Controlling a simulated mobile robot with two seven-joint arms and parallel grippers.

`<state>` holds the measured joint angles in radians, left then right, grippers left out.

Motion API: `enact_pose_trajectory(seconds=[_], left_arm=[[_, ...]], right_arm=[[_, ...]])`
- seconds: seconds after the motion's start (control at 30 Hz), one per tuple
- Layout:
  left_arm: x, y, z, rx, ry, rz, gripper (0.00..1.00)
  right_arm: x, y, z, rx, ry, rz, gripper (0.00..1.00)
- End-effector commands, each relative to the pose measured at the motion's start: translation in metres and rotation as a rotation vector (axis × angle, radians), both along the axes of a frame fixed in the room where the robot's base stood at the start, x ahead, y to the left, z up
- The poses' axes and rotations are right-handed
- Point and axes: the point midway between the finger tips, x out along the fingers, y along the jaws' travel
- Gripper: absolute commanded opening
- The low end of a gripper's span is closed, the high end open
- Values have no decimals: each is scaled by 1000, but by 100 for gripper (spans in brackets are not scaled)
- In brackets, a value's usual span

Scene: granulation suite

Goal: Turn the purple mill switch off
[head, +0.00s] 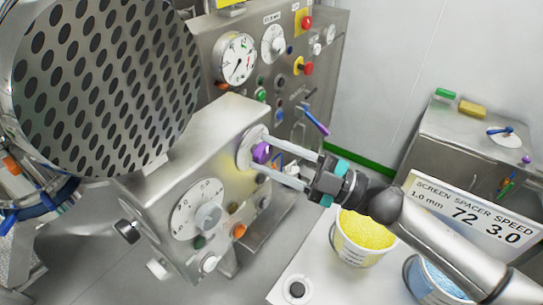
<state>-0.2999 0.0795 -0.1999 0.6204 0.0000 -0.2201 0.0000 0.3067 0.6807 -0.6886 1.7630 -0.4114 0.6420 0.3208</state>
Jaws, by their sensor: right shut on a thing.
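The purple mill switch (262,152) is a round knob on a pale dial plate (246,148), on the side face of the steel mill housing (165,190). My right gripper (268,160) reaches in from the lower right, with its two long fingers at the knob. It is shut on the purple switch, one finger above and one below. The fingers partly cover the knob and plate, and I cannot read the knob's pointer direction. My left gripper is not in view.
A large perforated screen (105,80) fills the upper left. A control panel (285,60) with dials and buttons stands behind. A steel cabinet (450,150) stands right.

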Motion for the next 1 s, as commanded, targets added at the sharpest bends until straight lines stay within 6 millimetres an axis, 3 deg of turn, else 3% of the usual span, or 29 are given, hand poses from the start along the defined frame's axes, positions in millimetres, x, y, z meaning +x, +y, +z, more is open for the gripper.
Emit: enact_pose_trajectory(seconds=[0.5,1.0], left_arm=[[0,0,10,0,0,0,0],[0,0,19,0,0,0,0]], right_arm=[[2,-1,5,-282,-384,0,0],[1,-1,5,-424,-581,0,0]])
